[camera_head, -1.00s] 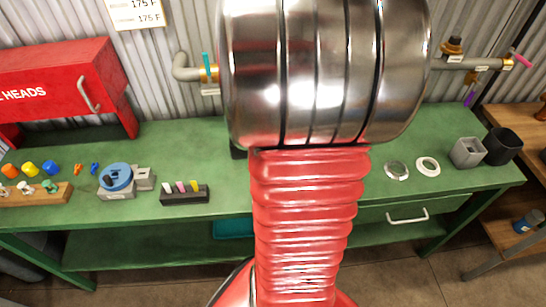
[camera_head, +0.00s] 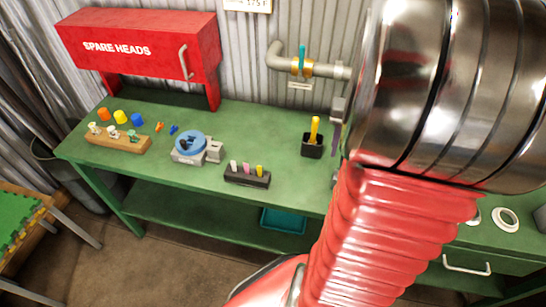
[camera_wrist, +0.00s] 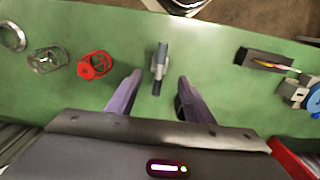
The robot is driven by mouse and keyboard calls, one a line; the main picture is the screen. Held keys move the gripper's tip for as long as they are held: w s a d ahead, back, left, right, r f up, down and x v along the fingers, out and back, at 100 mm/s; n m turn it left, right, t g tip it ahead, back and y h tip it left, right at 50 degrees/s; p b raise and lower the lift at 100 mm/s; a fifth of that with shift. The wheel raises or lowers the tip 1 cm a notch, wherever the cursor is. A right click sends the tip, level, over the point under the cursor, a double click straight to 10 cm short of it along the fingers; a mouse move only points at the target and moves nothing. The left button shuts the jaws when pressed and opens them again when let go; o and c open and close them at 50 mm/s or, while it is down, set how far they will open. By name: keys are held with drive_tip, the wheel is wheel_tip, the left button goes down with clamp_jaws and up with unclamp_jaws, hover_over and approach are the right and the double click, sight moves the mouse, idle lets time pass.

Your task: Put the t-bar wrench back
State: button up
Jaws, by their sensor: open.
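A grey, upright-looking piece with a dark lower end, possibly the t-bar wrench (camera_wrist: 161,62), shows on the green bench in the wrist view. I cannot make out its full shape. My gripper (camera_wrist: 159,80) is open, with its two purple-grey fingers apart on either side of this piece's line. The piece appears just beyond the fingertips, and nothing is held. In the head view, my arm hides most of the gripper and the bench around it.
A red SPARE HEADS cabinet (camera_head: 140,45) is behind. In the wrist view, a red fitting (camera_wrist: 95,65) lies left of the gripper.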

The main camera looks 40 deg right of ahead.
drive_tip(key=w+a+r+n+t, duration=0.1)
drive_tip(key=a+r+n, duration=0.4)
drive_tip(key=a, duration=1)
drive_tip(key=w+a+r+n+t, duration=0.2)
drive_tip(key=a+r+n+t, duration=0.2)
drive_tip(key=a, duration=1.2)
wheel_tip(320, 180, up, 2)
drive_tip(key=shift+a+n+t, duration=0.2)
drive_tip(key=shift+n+t, duration=0.1)
drive_tip(key=shift+n, duration=0.1)
drive_tip(key=shift+c, duration=0.2)
